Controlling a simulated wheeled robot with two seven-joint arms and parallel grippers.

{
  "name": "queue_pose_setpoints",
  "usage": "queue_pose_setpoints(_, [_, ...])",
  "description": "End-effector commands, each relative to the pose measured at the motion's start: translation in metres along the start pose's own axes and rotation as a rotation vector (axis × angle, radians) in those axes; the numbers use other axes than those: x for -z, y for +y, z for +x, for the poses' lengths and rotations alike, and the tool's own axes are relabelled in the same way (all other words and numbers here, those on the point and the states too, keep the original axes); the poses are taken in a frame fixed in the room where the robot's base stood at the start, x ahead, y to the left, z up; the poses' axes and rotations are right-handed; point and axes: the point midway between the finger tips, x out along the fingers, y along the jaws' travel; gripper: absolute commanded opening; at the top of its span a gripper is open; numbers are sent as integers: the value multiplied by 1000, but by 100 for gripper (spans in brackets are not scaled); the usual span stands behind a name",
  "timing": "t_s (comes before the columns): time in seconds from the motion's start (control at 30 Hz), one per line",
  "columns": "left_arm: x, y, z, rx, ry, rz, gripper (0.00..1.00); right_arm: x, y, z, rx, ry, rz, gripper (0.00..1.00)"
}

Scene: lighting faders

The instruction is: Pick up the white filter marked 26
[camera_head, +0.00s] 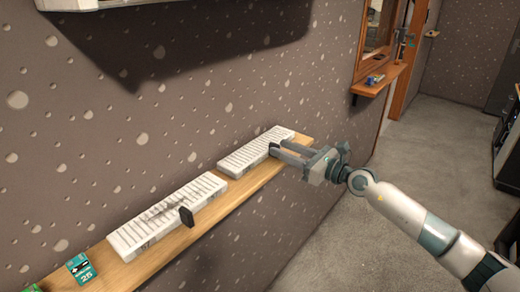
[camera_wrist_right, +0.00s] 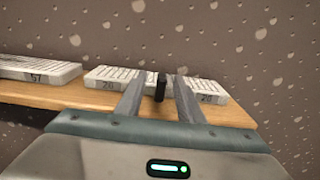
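A long white slatted block (camera_head: 240,158) lies on the wooden shelf, at the far right end. In the right wrist view this white block (camera_wrist_right: 98,76) carries small dark digits on its front face, perhaps 26 but too blurred to be sure. A black upright knob (camera_wrist_right: 160,86) stands at its front, between my fingers. My right gripper (camera_head: 278,150) reaches over the block's front edge from the right. In the wrist view the fingers of my right gripper (camera_wrist_right: 158,90) are apart, one on each side of the knob; I cannot tell whether they touch it. My left gripper is out of view.
A second white slatted block (camera_head: 150,225), marked 57 in the wrist view, has its own black knob (camera_head: 186,215). A green box (camera_head: 82,268) sits farther left on the wooden shelf (camera_head: 235,195). The speckled wall (camera_head: 150,120) rises right behind; open floor lies in front.

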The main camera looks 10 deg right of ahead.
Motion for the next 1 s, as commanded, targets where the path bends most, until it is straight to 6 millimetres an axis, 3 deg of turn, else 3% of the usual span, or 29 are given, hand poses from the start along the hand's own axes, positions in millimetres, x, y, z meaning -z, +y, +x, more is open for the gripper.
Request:
queue_pose_setpoints(0.17, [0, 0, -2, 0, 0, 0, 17, 0, -1, 9, 0, -1, 1, 34])
queue_pose_setpoints(0.5, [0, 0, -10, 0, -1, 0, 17, 5, -4, 48, 0, -1, 1, 34])
queue_pose_setpoints(1.0, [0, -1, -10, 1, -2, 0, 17, 6, -4, 52, 0, 0, 0, 34])
